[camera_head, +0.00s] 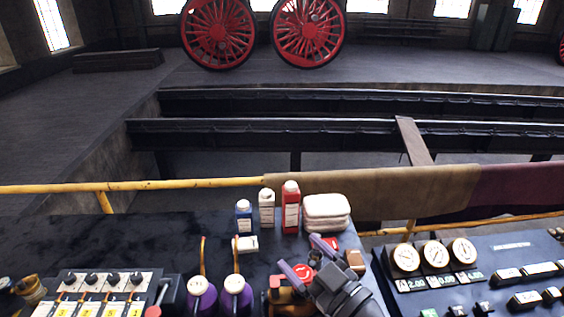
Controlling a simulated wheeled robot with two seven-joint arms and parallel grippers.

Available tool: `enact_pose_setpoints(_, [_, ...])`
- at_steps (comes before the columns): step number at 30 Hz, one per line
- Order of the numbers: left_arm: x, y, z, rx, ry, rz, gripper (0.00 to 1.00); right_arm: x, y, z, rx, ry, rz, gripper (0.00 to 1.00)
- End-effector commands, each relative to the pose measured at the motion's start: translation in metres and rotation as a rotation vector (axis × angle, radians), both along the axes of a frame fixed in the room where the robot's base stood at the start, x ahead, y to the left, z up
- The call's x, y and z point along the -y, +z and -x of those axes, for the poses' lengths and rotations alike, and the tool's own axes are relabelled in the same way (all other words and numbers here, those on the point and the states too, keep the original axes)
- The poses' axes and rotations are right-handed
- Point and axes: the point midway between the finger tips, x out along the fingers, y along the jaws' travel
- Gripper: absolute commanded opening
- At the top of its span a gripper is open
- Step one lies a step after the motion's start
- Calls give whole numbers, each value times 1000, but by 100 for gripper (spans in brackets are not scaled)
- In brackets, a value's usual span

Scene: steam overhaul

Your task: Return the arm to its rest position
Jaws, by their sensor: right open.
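My right gripper (299,253) is low in the head view, right of centre, over the dark bench top (130,235). Its two purple-grey fingers are spread apart, and I see nothing held between them. A red round part (303,271) shows between and below the fingers. An orange-brown part (285,296) is just left of the gripper, partly hidden by it. My left gripper does not show.
Blue (243,217), white (266,208) and red (291,208) bottles stand behind the gripper, beside folded white cloths (326,211). Purple-bodied containers (236,296) stand to its left. A gauge panel (436,262) is on the right. A yellow rail (150,185) runs behind the bench.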

Motion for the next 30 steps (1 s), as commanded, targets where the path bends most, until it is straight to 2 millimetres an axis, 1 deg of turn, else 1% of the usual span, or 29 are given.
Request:
enact_pose_setpoints(1, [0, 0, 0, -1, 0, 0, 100, 25, 10, -1, 2, -195, -90, 85])
enact_pose_setpoints(2, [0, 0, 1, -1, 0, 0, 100, 45, 10, -1, -26, -338, -125, 85])
enact_pose_setpoints(3, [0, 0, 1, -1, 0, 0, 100, 71, 2, 4, -98, -508, -142, 85])
enact_pose_setpoints(4, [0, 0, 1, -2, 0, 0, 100, 89, -8, 10, -171, -617, -137, 85])
enact_pose_setpoints(5, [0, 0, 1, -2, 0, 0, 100, 103, -20, 18, -254, -705, -121, 85])
enact_pose_setpoints(6, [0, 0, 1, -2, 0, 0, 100, 117, -38, 31, -375, -794, -86, 85])
enact_pose_setpoints(8, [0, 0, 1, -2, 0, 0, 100, 129, -64, 55, -564, -873, -19, 85])
enact_pose_setpoints(9, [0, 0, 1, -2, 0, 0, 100, 133, -80, 74, -688, -894, 32, 85])
enact_pose_setpoints(11, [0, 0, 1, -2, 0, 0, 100, 133, -99, 101, -860, -888, 109, 85])
enact_pose_setpoints(12, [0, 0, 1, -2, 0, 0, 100, 132, -109, 120, -965, -864, 161, 85])
enact_pose_setpoints(14, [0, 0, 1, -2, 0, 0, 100, 126, -121, 148, -1112, -803, 235, 85])
enact_pose_setpoints(15, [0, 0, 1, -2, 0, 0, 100, 121, -126, 167, -1200, -749, 283, 85])
enact_pose_setpoints(17, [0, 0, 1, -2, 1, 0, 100, 113, -131, 195, -1319, -649, 353, 85])
enact_pose_setpoints(18, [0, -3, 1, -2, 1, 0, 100, 108, -137, 209, -1380, -585, 393, 85])
enact_pose_setpoints(19, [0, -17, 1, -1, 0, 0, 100, 109, -162, 204, -1377, -591, 395, 85])
enact_pose_setpoints(21, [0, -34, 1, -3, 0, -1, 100, 109, -202, 200, -1387, -594, 402, 85])
enact_pose_setpoints(23, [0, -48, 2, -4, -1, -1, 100, 109, -234, 199, -1396, -593, 409, 85])
enact_pose_setpoints(24, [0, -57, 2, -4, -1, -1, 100, 109, -257, 198, -1403, -592, 413, 85])
enact_pose_setpoints(26, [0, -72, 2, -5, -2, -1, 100, 109, -293, 199, -1414, -590, 421, 85])
enact_pose_setpoints(27, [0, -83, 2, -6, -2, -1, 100, 109, -319, 201, -1422, -589, 426, 85])
enact_pose_setpoints(29, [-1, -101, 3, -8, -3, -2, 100, 110, -362, 206, -1435, -585, 436, 85])
enact_pose_setpoints(30, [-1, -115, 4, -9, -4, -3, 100, 110, -393, 211, -1445, -584, 444, 85])
